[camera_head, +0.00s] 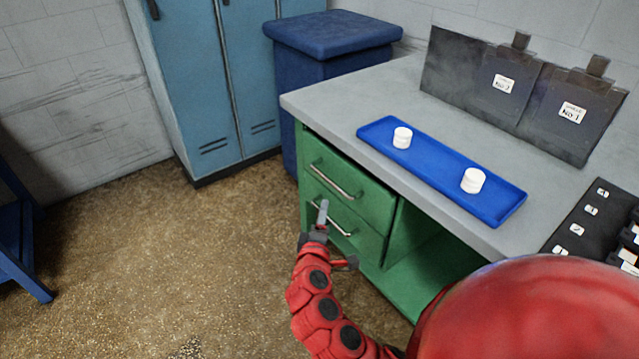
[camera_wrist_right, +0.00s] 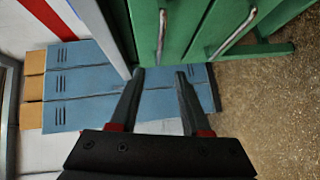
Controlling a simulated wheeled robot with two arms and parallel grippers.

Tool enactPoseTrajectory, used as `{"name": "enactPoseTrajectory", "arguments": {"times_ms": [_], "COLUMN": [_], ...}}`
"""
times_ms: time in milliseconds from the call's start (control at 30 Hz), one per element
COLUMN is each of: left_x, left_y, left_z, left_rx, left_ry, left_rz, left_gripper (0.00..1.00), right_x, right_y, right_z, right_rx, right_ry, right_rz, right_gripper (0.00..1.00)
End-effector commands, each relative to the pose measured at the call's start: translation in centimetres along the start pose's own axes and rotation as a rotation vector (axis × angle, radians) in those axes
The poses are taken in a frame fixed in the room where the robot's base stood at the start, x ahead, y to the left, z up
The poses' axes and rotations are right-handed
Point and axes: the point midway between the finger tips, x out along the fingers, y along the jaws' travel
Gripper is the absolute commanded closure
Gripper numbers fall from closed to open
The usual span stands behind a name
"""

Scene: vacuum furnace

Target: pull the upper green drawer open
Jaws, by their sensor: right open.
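The green cabinet under the counter has an upper drawer (camera_head: 366,193) with a silver bar handle (camera_head: 334,180). It looks shut. The lower drawer's handle (camera_head: 333,218) is just below. My right gripper (camera_head: 321,217) is in front of the drawers, overlapping the lower handle in the head view. In the right wrist view my right gripper (camera_wrist_right: 161,74) is open and empty. Its fingers point towards the upper handle (camera_wrist_right: 162,36), which lies ahead of the fingertips and apart from them. The lower handle (camera_wrist_right: 236,35) is to its right. My left gripper is not in view.
A grey counter (camera_head: 330,103) bears a blue tray (camera_head: 436,173) with two stacks of white discs. Blue lockers (camera_head: 190,85) and a blue bin (camera_head: 330,35) stand behind. The floor (camera_head: 190,250) left of the cabinet is clear. A blue frame (camera_head: 22,272) stands at far left.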

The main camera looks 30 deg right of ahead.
Motion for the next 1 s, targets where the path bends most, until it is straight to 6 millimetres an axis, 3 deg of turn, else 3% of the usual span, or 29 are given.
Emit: {"name": "enactPoseTrajectory", "arguments": {"times_ms": [400, 600, 800, 1000], "left_x": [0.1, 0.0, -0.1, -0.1], "left_y": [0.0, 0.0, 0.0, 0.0], "left_z": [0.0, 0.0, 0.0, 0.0], "left_rx": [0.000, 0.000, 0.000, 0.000], "left_ry": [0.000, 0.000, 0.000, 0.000], "left_rz": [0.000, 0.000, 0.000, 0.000], "left_gripper": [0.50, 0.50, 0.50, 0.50], "right_x": [9.3, 13.0, 15.1, 15.7], "right_y": [0.2, 0.1, 0.1, 0.0], "right_z": [0.0, -0.1, -0.2, -0.2], "right_rx": [0.005, 0.005, 0.004, 0.003], "right_ry": [-0.002, 0.002, 0.003, 0.005], "right_rz": [0.001, 0.000, 0.000, 0.000], "right_gripper": [0.53, 0.53, 0.53, 0.53]}}
